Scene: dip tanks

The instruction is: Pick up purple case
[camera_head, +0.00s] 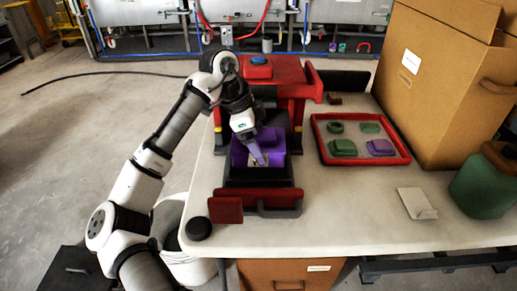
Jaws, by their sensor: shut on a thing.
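The purple case (239,152) is an open-topped box with a pale patch inside. It sits in the black and red fixture on the table, above a black drawer-like front. My gripper (259,160) points down into the case and is shut on it. The fingertips are small here and partly hidden by the case walls, so the exact grip point is unclear. A smaller purple piece (381,147) lies apart in the red tray at the right.
The red tray (408,157) also holds several green pieces. A large cardboard box (430,75) and a green container (485,185) stand at the right. A pale block (416,203) lies near the front right. A black round knob (198,229) sits at the table's front left corner.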

